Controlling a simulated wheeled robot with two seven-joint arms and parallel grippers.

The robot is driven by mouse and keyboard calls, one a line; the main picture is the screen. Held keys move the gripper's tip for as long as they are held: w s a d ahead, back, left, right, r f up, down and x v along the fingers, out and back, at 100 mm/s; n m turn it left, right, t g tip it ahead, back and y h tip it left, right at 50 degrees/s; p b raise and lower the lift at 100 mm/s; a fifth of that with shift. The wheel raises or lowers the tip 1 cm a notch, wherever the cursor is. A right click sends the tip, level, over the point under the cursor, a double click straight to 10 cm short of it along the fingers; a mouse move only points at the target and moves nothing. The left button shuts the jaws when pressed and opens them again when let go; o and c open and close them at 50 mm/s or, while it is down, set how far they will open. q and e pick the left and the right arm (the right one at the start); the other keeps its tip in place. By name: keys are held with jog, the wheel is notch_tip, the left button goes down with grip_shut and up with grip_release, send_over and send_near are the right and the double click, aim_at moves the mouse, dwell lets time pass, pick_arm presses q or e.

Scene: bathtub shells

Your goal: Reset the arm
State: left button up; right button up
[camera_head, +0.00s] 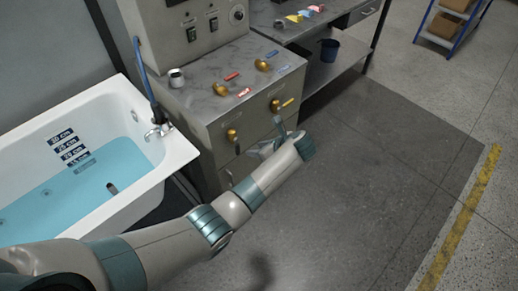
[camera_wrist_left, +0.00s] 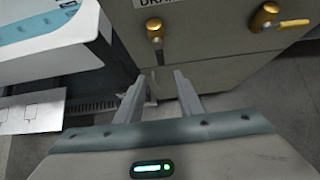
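My left arm reaches in from the lower left in the head view. Its gripper (camera_head: 267,140) hangs in front of the grey cabinet (camera_head: 230,120), near its brass knobs. In the left wrist view the two fingers of the left gripper (camera_wrist_left: 160,95) stand apart with nothing between them, so it is open and empty. Beyond them is the cabinet front with brass knobs (camera_wrist_left: 155,28). I cannot see my right arm or gripper.
A white bathtub (camera_head: 175,150) with blue water and depth labels stands left of the cabinet. A workbench (camera_head: 270,25) with a dark blue bin (camera_head: 329,50) stands behind. The floor to the right is clear.

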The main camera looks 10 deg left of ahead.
pick_arm(q)
jog(key=shift+s+d+r, duration=0.1)
jog(key=shift+d+r, duration=0.1)
dwell(0.5)
jog(key=s+a+f+n+g+h+b, duration=0.1)
jog(key=s+a+f+n+h, duration=0.15)
jog(key=s+f, duration=0.75)
jog(key=s+a+f+n+g+h+b, duration=0.1)
jog(key=s+f+n, duration=0.3)
jog(key=f, duration=0.9)
jog(key=s+a+f+n+g+h+b, duration=0.1)
jog(key=s+a+f+n, duration=0.1)
jog(key=s+f, duration=0.85)
jog(key=s+a+f+n+h+b, duration=0.1)
jog(key=s+a+f+n, duration=0.2)
jog(key=s, duration=0.9)
jog(key=s+a+f+n+g+b, duration=0.1)
jog(key=s+a+f+n, duration=0.3)
jog(key=s+f, duration=0.5)
jog(key=s+a+f+n+h+b, duration=0.1)
jog(key=s+a+f+n, duration=0.3)
jog(key=s, duration=1.1)
notch_tip(320, 180, down, 2)
jog(key=n, duration=0.3)
jog(key=shift+a+n+h, duration=0.15)
jog(key=shift+n+h, duration=0.2)
